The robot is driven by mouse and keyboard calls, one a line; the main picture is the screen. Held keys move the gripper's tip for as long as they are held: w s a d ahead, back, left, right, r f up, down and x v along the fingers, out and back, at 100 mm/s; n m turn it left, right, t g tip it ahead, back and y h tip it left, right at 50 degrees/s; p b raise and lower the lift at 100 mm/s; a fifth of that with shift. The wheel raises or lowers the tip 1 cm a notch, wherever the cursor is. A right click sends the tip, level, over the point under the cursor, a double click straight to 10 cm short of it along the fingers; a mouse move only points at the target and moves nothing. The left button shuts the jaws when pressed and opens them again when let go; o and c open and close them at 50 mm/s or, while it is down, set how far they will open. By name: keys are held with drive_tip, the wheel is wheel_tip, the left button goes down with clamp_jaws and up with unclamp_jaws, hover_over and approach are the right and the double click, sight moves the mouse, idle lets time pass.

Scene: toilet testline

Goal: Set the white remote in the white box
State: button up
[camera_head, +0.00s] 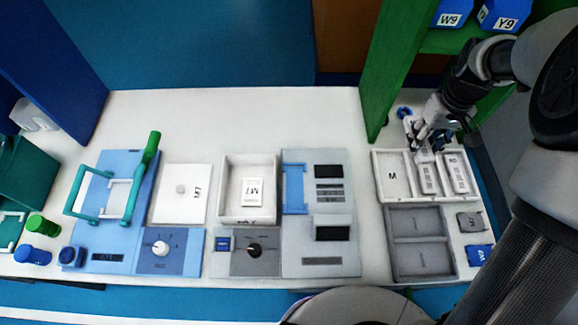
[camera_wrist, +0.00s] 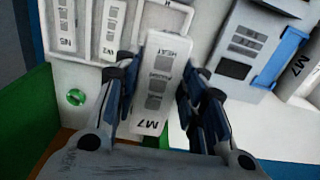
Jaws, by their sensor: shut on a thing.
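My gripper (camera_head: 421,138) is at the back edge of the white box (camera_head: 379,181) on the right of the table. In the wrist view its two fingers (camera_wrist: 160,80) are shut on the sides of a white remote (camera_wrist: 152,110) marked M7 and HEAT. The white box has one empty compartment marked M on its left. Two other white remotes lie in it, one in the middle (camera_head: 428,178) and one at the right (camera_head: 458,176). The held remote appears just behind the box's back wall; its exact height is unclear.
A grey two-part tray (camera_head: 390,240) stands in front of the white box. Another white box (camera_head: 226,190), holding an M7 block, stands mid-table. A grey panel (camera_head: 320,260) lies between them. A green shelf post (camera_head: 390,70) rises behind, close to my gripper.

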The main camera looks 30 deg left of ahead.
drive_tip(key=s+a+n, duration=0.3)
drive_tip(key=a+n, duration=0.6)
drive_tip(key=a, duration=0.3)
drive_tip(key=n+b, duration=0.6)
drive_tip(key=n, duration=2.1)
hover_over(247, 183)
wheel_tip(247, 183, down, 17)
drive_tip(key=shift+r, duration=0.15)
drive_tip(key=shift+f, duration=0.65)
drive_tip(key=o, duration=1.1)
